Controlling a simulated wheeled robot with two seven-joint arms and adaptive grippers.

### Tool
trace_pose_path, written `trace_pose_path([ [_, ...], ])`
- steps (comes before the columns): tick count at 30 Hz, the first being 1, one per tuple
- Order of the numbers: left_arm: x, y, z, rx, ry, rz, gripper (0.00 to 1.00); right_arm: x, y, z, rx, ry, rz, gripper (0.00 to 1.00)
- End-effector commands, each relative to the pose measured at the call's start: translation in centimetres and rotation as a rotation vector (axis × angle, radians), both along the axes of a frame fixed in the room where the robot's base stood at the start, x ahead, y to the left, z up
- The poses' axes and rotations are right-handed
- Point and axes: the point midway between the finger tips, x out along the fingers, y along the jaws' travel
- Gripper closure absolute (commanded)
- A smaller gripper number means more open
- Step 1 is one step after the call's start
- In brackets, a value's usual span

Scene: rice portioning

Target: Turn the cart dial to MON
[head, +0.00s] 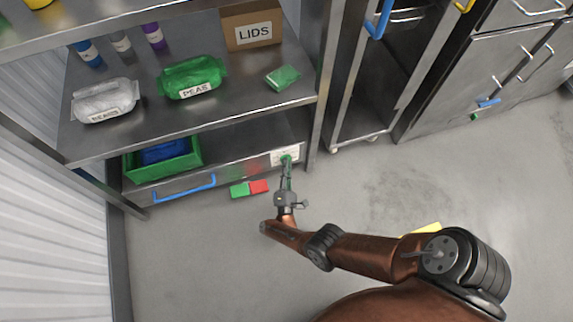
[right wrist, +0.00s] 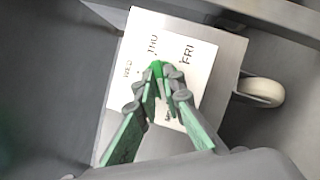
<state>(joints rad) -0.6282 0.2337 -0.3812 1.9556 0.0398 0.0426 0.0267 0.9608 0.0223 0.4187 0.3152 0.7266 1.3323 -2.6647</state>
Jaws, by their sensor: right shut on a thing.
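The cart dial (right wrist: 157,68) is a green knob on a white label plate (right wrist: 200,48), which also shows on the cart's front in the head view (head: 276,160). In the right wrist view I read THU, FRI and WED around the dial. Another word at the lower part of the plate is partly covered by my fingers, and I cannot read it. My right gripper (right wrist: 165,88) is shut on the dial, its fingers on either side of it; it also shows in the head view (head: 287,162). Where the dial points I cannot tell. My left gripper is out of view.
The cart carries a green bin (head: 185,165) and has a blue handle (head: 185,188). A green and a red block (head: 259,186) lie on the floor. Shelves above hold bags and a LIDS box (head: 252,25). A caster wheel (right wrist: 260,92) is right of the plate.

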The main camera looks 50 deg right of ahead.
Motion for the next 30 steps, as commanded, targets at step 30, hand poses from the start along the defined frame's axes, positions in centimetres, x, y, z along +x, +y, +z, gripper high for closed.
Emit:
trace_pose_path([
  [30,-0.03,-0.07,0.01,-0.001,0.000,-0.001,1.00,-0.02,0.23,-0.07,-0.005,0.004,0.001,0.74],
])
